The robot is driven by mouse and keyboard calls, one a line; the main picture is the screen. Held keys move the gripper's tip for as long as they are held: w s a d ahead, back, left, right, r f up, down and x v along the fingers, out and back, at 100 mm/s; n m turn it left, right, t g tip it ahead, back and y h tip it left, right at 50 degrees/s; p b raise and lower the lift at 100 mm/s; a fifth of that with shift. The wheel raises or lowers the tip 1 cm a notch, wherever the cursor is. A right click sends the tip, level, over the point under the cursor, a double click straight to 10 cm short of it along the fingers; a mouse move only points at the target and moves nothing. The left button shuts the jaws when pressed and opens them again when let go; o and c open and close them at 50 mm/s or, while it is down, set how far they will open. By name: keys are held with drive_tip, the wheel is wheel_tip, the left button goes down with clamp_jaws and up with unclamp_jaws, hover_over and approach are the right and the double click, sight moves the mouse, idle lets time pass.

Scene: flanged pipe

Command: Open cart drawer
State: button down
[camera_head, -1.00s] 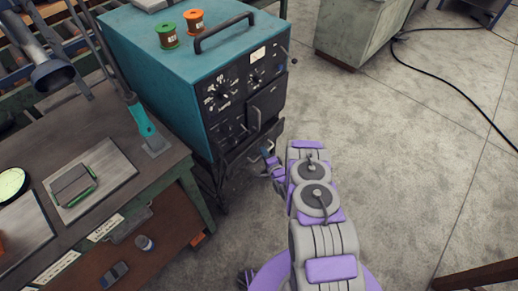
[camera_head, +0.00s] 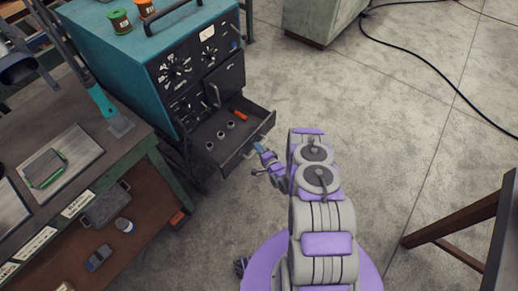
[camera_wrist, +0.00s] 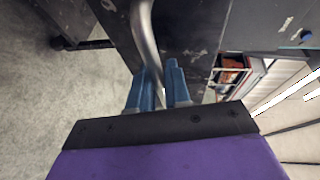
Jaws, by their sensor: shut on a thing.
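The cart drawer (camera_head: 207,145) stands pulled out from below the teal machine (camera_head: 150,50) in the head view. Inside it lie several small metal cylinders and an orange-handled item (camera_head: 240,115). My gripper (camera_head: 261,149) is at the drawer's front, on its right side. In the wrist view my gripper's blue fingers (camera_wrist: 158,88) are shut on the curved metal drawer handle (camera_wrist: 145,38). The dark drawer front (camera_wrist: 195,25) fills the top of that view. The handle's far end is out of the wrist view.
A workbench (camera_head: 62,130) with a metal plate stands close on the left. A wooden-legged table (camera_head: 470,225) is at the lower right. A grey cabinet (camera_head: 320,22) and a black cable (camera_head: 420,62) lie farther back. Bare concrete floor (camera_head: 390,130) is open to the right.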

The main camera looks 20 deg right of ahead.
drive_tip(key=shift+s+f, duration=0.15)
drive_tip(key=shift+f, duration=0.05)
drive_tip(key=c, duration=1.3)
unclamp_jaws()
drive_tip(key=shift+o, duration=0.7)
drive_tip(key=shift+d, duration=0.1)
drive_tip(key=shift+r, duration=0.1)
drive_tip(key=p+v, duration=0.3)
drive_tip(key=v, duration=1.4)
drive_tip(key=shift+r, duration=0.1)
